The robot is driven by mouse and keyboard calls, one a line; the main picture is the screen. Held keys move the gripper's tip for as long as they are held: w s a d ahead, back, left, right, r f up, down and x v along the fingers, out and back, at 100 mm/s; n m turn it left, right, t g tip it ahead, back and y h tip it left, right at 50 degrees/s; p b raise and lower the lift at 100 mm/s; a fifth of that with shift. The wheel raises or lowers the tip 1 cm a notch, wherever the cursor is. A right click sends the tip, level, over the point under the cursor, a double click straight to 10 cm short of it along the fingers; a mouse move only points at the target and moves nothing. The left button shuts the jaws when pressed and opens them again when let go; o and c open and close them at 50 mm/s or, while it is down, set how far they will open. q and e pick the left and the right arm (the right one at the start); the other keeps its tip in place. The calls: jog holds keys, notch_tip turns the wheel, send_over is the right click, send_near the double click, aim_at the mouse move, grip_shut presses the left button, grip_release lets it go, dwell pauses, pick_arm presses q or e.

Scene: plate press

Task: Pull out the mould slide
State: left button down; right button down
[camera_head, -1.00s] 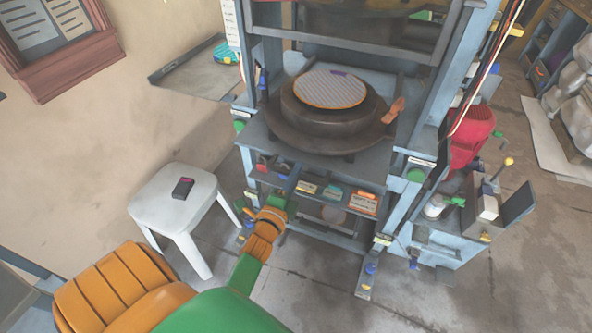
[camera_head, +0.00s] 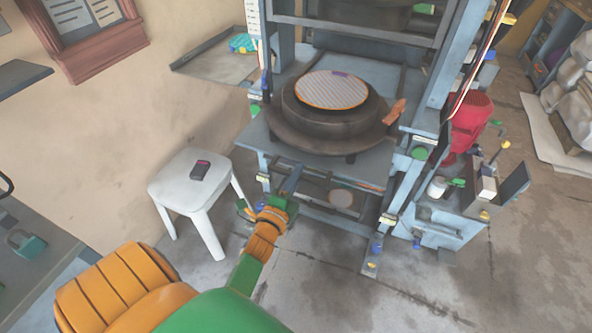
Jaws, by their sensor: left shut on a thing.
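The mould slide (camera_head: 355,172) is a blue-grey plate sticking out of the press frame towards me. It carries a dark round mould (camera_head: 300,137) with a patterned disc (camera_head: 332,89) on top and an orange piece at its right rim. My left gripper (camera_head: 284,200) is low in front of the slide's left front part. It is shut, at the lower end of a narrow blue-grey bar (camera_head: 293,179) running up to the slide's front. The fingers partly hide the grasp. My right gripper is out of view.
A white stool (camera_head: 185,182) with a dark handheld device (camera_head: 201,170) stands left of my left gripper. A blue-grey side unit (camera_head: 455,215) and a red motor (camera_head: 468,125) stand at the press's right. The floor in front is clear.

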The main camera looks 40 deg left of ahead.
pick_arm(q)
jog(key=c, duration=1.2)
grip_release()
jog(key=shift+c, duration=0.2)
jog(key=shift+o, duration=0.6)
jog(key=shift+w, duration=0.2)
jog(key=v, duration=0.7)
jog(key=shift+f, duration=0.1)
